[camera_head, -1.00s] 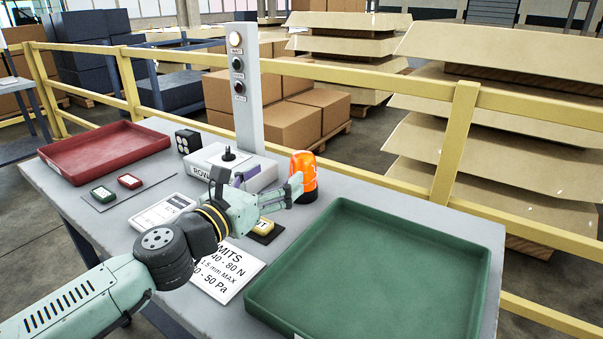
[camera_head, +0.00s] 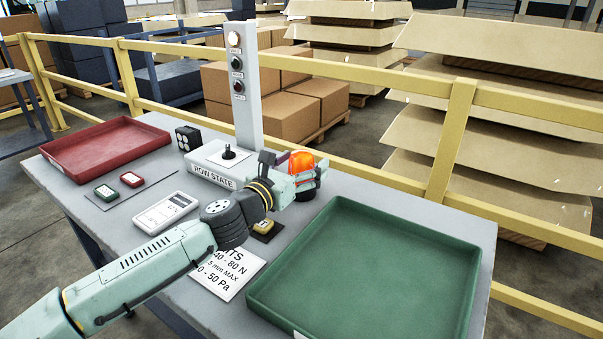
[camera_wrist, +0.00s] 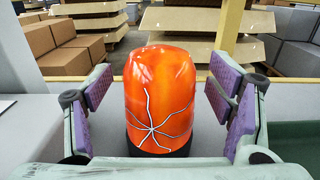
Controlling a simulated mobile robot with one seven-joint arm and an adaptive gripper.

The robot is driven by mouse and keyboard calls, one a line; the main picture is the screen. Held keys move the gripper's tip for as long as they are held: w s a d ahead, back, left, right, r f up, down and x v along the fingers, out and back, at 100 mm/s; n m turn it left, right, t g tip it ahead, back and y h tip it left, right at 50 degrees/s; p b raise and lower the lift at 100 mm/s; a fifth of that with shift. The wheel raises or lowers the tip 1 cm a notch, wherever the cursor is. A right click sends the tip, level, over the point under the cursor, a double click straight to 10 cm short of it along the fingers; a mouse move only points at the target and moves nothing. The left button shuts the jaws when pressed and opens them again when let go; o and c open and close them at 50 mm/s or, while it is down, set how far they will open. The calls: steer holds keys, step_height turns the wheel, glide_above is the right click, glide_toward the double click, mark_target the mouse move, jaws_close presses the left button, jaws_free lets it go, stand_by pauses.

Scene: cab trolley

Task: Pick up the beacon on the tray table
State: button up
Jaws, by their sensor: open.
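The beacon (camera_head: 302,161) has an orange dome on a dark base and stands upright on the grey tray table (camera_head: 145,257), left of the green tray's far corner. In the wrist view the beacon (camera_wrist: 160,95) fills the middle, with white crack-like lines on its dome. My gripper (camera_head: 304,181) is at the beacon, its fingers partly covering the dome's lower part in the head view. In the wrist view my gripper (camera_wrist: 163,98) is open, with purple finger pads on the left and right of the beacon. A gap shows on each side.
A green tray (camera_head: 262,300) lies at the right and a red tray (camera_head: 68,170) at the far left. A control box with a post (camera_head: 246,85) stands left of the beacon. A yellow railing (camera_head: 455,130) runs behind the table.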

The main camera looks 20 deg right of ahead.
steer(key=c, duration=1.4)
steer(key=shift+c, duration=0.3)
steer(key=shift+r, duration=0.15)
